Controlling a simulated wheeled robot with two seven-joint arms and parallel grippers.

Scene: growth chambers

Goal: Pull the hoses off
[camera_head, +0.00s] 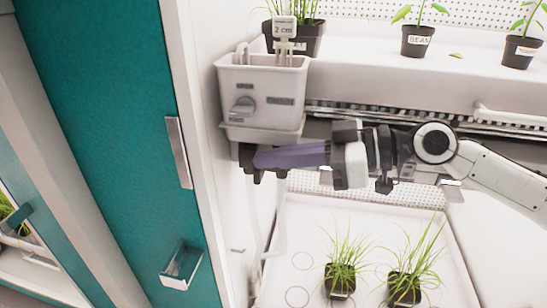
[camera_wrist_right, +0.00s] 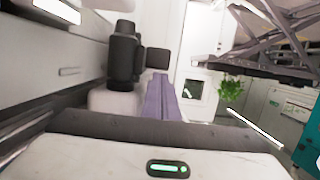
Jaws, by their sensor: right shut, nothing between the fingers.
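A white tank (camera_head: 262,90) with a knob and labels hangs at the upper shelf's left end in the head view. Pale hoses (camera_head: 280,218) run down below it, beside the left wall, towards the lower tray. My right gripper (camera_head: 250,160) comes in from the right, just under the tank. Its purple fingers are shut and empty, with dark tips near the tops of the hoses. They hide part of the hose ends, so I cannot tell whether these touch. The fingers also show in the right wrist view (camera_wrist_right: 158,64). My left gripper is not in view.
A teal door (camera_head: 105,130) with metal handles stands at the left. Potted plants stand on the upper shelf (camera_head: 360,75). Two grass pots (camera_head: 340,285) stand on the lower tray (camera_head: 300,210). A white post separates the door from the chamber.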

